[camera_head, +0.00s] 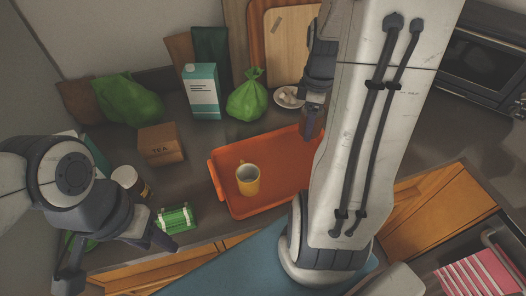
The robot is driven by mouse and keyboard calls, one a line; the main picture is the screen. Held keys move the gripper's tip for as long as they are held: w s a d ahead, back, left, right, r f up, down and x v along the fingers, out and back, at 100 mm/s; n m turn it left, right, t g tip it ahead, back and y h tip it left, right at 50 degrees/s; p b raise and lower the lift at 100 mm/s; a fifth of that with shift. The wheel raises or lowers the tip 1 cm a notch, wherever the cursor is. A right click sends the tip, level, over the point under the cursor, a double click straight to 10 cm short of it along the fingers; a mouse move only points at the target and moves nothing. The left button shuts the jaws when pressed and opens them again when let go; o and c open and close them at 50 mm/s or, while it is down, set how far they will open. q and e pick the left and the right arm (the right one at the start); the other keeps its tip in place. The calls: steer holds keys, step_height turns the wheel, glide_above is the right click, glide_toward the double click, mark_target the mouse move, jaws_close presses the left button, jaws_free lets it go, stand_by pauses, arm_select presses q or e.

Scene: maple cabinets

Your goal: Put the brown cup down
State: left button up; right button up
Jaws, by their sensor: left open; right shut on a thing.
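My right gripper (313,108) points down over the right back part of the orange tray (222,181). It is shut on a brown cup (317,126), of which only a small part shows; my own arm hides the rest. I cannot tell whether the cup touches the tray. A yellow cup (250,187) stands upright on the tray, left of its middle. My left gripper (115,258) is open and empty at the lower left, near the counter's front edge.
A green-and-white packet (176,219), a jar (128,181) and a tea box (160,144) are left of the tray. Behind it are a teal-and-white carton (202,92), a green bag (248,98) and a small plate (288,98). The tray's middle looks clear.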

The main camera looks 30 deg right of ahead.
steer(key=p, duration=0.2)
glide_above(265, 154)
step_height(265, 154, down, 7)
steer(key=shift+r, duration=0.1)
step_height(265, 154, down, 3)
steer(key=shift+f, duration=0.5)
steer(key=shift+f, duration=0.1)
steer(key=o, duration=1.5)
